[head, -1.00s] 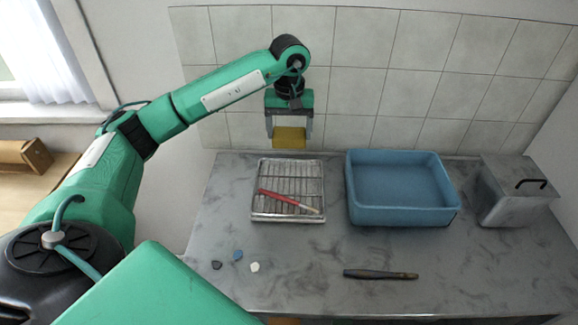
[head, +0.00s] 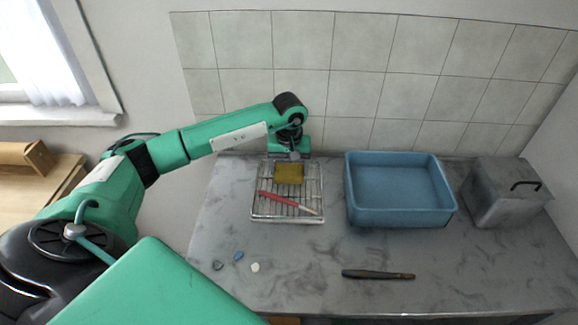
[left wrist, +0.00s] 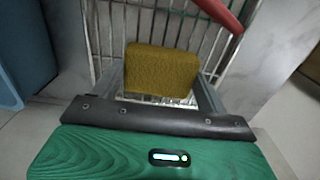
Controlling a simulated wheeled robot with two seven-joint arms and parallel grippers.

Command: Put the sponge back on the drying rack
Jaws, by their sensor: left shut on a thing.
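The yellow sponge (head: 289,173) is at the back part of the wire drying rack (head: 257,208) in the head view. My left gripper (head: 288,168) is shut on it, low over the rack. In the left wrist view the sponge (left wrist: 161,70) sits between the two fingers, with the rack's bars (left wrist: 108,35) beyond it. I cannot tell whether the sponge touches the bars. My right gripper is not in view.
A red-handled brush (head: 285,203) lies across the front part of the rack. A blue basin (head: 400,215) stands to the right, then a grey lidded box (head: 500,200). A dark tool (head: 378,274) and several small pieces (head: 238,256) lie at the front.

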